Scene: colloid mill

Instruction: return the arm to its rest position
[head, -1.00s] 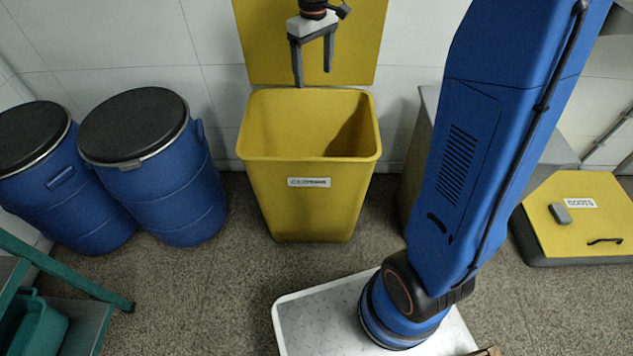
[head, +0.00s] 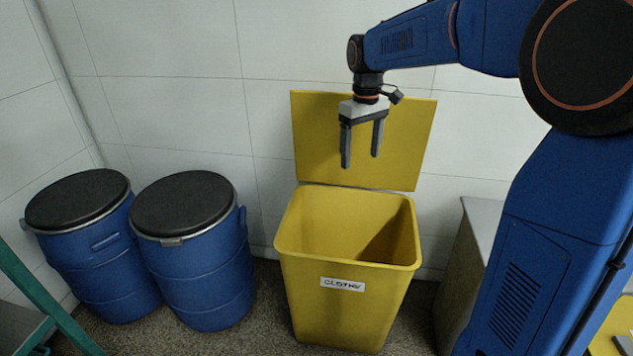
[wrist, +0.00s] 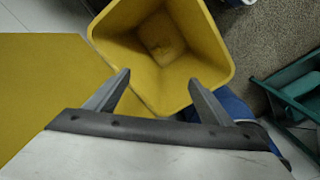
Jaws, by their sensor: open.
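My gripper (head: 361,148) hangs fingers-down above the yellow bin in the head view, in front of its raised lid. Its two grey fingers are apart with nothing between them. In the wrist view my gripper (wrist: 158,85) points down toward the bin's rim. My blue arm reaches in from the right of the head view. The yellow bin (head: 345,310) stands open on the floor with a white label on its front. In the wrist view the part of the bin's inside (wrist: 160,40) that shows looks empty.
The bin's yellow lid (head: 310,135) stands up against the tiled wall. Two blue drums (head: 205,275) (head: 105,270) with black tops stand to the left. A grey cabinet (head: 460,270) is right of the bin. A green frame (head: 40,295) is at the lower left.

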